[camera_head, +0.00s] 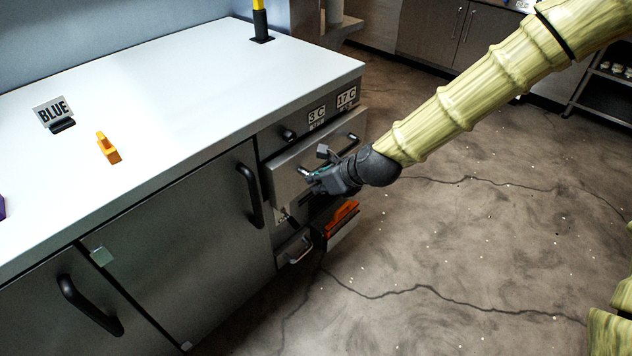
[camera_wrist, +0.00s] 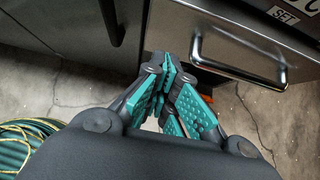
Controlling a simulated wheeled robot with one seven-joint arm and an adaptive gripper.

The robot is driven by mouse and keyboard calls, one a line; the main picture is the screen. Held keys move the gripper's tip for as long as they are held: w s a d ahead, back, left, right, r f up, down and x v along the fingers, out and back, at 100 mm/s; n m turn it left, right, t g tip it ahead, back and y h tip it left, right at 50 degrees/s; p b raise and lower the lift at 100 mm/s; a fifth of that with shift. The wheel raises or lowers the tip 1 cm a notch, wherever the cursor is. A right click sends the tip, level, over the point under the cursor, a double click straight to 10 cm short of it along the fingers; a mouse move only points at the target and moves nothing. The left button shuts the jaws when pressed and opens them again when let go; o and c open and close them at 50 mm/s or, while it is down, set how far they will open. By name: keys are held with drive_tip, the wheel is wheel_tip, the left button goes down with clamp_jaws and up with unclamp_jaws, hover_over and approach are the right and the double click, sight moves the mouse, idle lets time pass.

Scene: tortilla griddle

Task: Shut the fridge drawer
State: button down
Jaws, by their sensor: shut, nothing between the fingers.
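The steel fridge drawer (camera_head: 288,172) stands out from the right end of the counter unit, under the 3 C and 17 C displays. My gripper (camera_head: 312,176) is shut and empty at the drawer's front. In the wrist view my gripper's teal fingertips (camera_wrist: 170,68) are together beside the left end of a bar handle (camera_wrist: 240,68) on a steel front. I cannot tell whether the fingers touch the handle or the front. My gripper hides part of the drawer front in the head view.
A lower drawer (camera_head: 294,250) has a bar handle, and an orange thing (camera_head: 342,216) shows beside it. Cabinet doors with black handles are left. The cracked floor (camera_head: 470,240) is clear.

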sight(284, 182)
drive_tip(key=shift+w+a+f+b, duration=0.1)
drive_tip(key=shift+w+a+f, duration=0.75)
drive_tip(key=shift+w+a, duration=0.2)
drive_tip(key=shift+w+a+f+b, duration=0.1)
drive_tip(key=shift+w+a+f, duration=0.8)
drive_tip(key=shift+w+a, duration=0.2)
drive_tip(key=shift+w+a+f+b, duration=0.1)
drive_tip(key=shift+w+a+f, duration=0.75)
drive_tip(key=shift+w+a, duration=0.2)
drive_tip(key=shift+w, duration=0.1)
